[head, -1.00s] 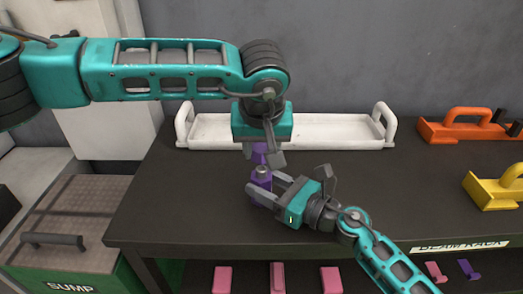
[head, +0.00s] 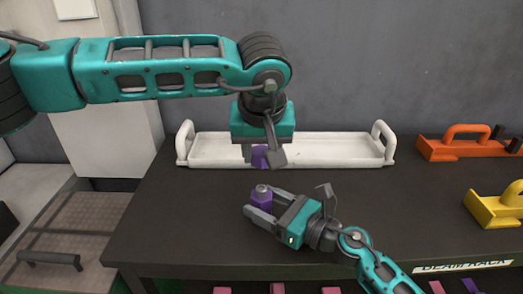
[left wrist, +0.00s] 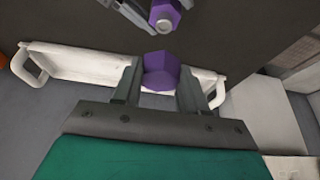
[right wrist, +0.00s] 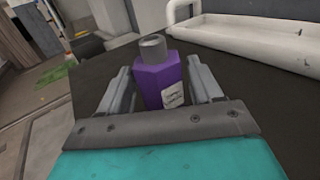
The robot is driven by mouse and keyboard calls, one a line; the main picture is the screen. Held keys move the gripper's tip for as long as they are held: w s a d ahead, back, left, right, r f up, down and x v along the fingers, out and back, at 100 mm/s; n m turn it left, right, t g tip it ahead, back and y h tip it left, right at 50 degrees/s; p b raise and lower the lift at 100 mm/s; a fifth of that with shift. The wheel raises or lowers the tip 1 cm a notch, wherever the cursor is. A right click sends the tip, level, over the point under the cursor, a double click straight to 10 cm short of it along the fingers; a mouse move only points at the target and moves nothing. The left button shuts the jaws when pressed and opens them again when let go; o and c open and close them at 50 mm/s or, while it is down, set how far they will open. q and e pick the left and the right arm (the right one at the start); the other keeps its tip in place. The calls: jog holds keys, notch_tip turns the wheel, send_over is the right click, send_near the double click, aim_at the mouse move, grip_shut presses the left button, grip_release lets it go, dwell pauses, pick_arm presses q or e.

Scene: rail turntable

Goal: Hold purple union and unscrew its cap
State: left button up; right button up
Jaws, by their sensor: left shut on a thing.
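The purple union (head: 261,201) stands upright between the fingers of my right gripper (head: 262,207), low over the front of the table. Its bare grey threaded top (right wrist: 152,47) and a white label on its side show in the right wrist view. The fingers of my right gripper lie close along both sides of the body. The purple cap (head: 260,156) is apart from the union, above it, with a clear gap between them. My left gripper (head: 262,158) points down and is shut on the cap, which also shows between its fingers in the left wrist view (left wrist: 161,72).
A white tray (head: 335,150) with two handles lies at the back of the dark table (head: 180,220). Orange (head: 465,149) and yellow (head: 497,206) handled pieces sit at the right. The table left of the union is clear.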

jog(key=shift+o, duration=1.4)
